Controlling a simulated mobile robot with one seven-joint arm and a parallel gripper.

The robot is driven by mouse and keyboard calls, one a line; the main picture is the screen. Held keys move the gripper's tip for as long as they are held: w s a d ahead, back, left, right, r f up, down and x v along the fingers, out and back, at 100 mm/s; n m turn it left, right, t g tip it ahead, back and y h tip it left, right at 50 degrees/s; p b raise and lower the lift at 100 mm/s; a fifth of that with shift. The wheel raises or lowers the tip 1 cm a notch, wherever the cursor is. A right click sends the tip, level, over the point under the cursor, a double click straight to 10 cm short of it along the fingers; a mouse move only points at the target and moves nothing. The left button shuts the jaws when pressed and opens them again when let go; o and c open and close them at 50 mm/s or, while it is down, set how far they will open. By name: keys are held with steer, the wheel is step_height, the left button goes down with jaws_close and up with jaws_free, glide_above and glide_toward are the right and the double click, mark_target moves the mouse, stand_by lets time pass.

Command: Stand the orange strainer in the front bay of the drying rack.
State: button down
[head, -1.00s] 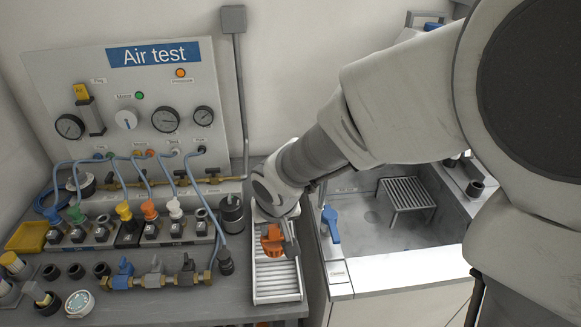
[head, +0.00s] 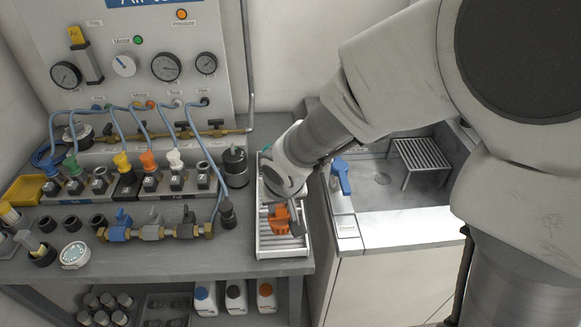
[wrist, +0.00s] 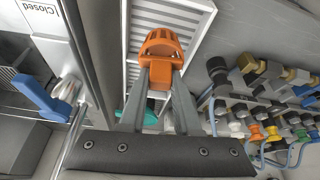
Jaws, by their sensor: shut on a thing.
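The orange strainer (head: 278,217) is in my gripper (head: 293,217), over the front part of the white slatted drying rack (head: 283,252). In the wrist view the strainer (wrist: 160,44) sits at the tips of my gripper's (wrist: 160,74) two grey fingers, which are shut on it. Its slotted, rounded end points away from the gripper. The white rack (wrist: 205,12) lies behind it in that view. I cannot tell whether the strainer touches the rack. My wrist hides part of the rack's back half in the head view.
A teal thing (wrist: 150,117) shows at the rack's back end. The sink counter with a blue lever (head: 341,176) stands close on the right. Left are a valve manifold (head: 158,230), a dark cylinder (head: 235,167) and hose fittings. Bottles (head: 236,297) stand on the shelf below.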

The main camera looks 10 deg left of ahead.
steer(key=shift+f, duration=0.2)
stand_by(0.3)
steer(key=shift+f+b, duration=1.3)
steer(key=shift+b, duration=0.2)
steer(key=c, duration=0.5)
jaws_free()
steer(key=shift+c, duration=0.2)
steer(key=shift+c, duration=0.3)
steer(key=c, duration=0.3)
steer(key=shift+r, duration=0.2)
